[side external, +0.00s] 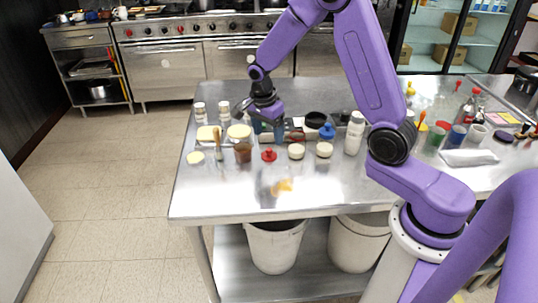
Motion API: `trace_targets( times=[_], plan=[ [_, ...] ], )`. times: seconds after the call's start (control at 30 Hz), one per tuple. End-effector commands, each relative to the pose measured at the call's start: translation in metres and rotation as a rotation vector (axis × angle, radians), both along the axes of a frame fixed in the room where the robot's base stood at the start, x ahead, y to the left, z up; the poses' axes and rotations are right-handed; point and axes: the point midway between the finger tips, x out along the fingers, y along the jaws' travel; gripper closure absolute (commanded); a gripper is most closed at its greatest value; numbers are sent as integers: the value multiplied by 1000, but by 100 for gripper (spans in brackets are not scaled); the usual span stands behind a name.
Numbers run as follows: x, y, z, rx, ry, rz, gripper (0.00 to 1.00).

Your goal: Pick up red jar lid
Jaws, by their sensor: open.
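The red jar lid (269,155) lies on the metal table, toward the front of the cluster of jars, with a small raised part on top. My gripper (267,134) points down above and behind it, over the back part of the cluster. It is open, apart from the lid, and no object shows held in it. The fingers are small and partly blend with dark items behind them.
A brown jar (243,152) stands left of the lid, and a pale-topped cup (296,151) stands to its right. A white bottle (354,132) is farther right. The front left of the table (220,195) is clear.

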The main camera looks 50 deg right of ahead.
Motion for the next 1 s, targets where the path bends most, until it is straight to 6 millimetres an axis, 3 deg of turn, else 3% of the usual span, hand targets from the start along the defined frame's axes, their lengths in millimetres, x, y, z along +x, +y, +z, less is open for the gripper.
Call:
trace_targets(
  times=[0.1,0.37,0.7,1.0],
  plan=[
    [-1,-2,-14,-1,3,1,27],
    [1,-4,-29,0,2,1,27],
    [5,-7,-68,0,1,1,27],
    [5,-8,-71,0,-1,1,27]
  ],
)
